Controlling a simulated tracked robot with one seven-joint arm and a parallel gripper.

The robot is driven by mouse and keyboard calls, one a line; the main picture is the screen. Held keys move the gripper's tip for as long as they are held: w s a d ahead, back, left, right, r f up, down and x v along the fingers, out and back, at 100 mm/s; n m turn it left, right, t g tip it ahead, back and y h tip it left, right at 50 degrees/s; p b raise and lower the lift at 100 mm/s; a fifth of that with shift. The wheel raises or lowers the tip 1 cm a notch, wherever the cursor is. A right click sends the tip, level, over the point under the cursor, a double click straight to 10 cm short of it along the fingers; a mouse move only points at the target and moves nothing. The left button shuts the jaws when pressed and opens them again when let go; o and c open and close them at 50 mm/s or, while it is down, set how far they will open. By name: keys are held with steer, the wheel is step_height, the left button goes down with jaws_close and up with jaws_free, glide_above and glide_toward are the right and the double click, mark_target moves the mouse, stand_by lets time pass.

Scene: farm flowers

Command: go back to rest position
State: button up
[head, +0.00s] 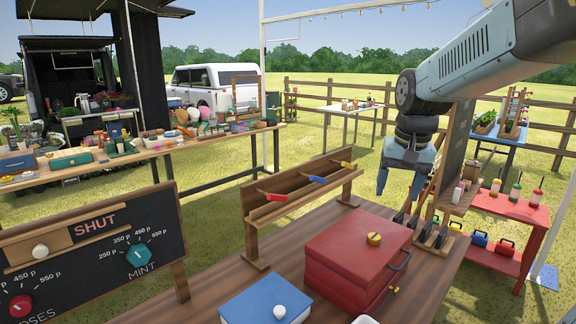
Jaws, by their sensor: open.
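My gripper (383,188) hangs from my arm, which reaches in from the top right. Its fingers point down and stand open, with nothing seen between them. It is in the air above the back right part of the wooden table (212,291), behind the red box (358,250) and left of the black easel board (455,145). The gripper appears clear of these things, though its exact distance from the easel cannot be told.
A wooden rack (300,190) with coloured handles stands on the table. A blue box (265,303) sits in front, and a chalkboard (95,258) with dials is at the left. A red side table (505,207) with bottles stands right. A long crowded table (190,142) is behind.

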steer(key=s+n+t, duration=0.2)
steer(key=s+t, duration=0.1)
steer(key=s, duration=1.2)
steer(key=shift+a+r+n, duration=0.25)
steer(key=shift+a+n, duration=0.1)
steer(key=shift+n, duration=0.05)
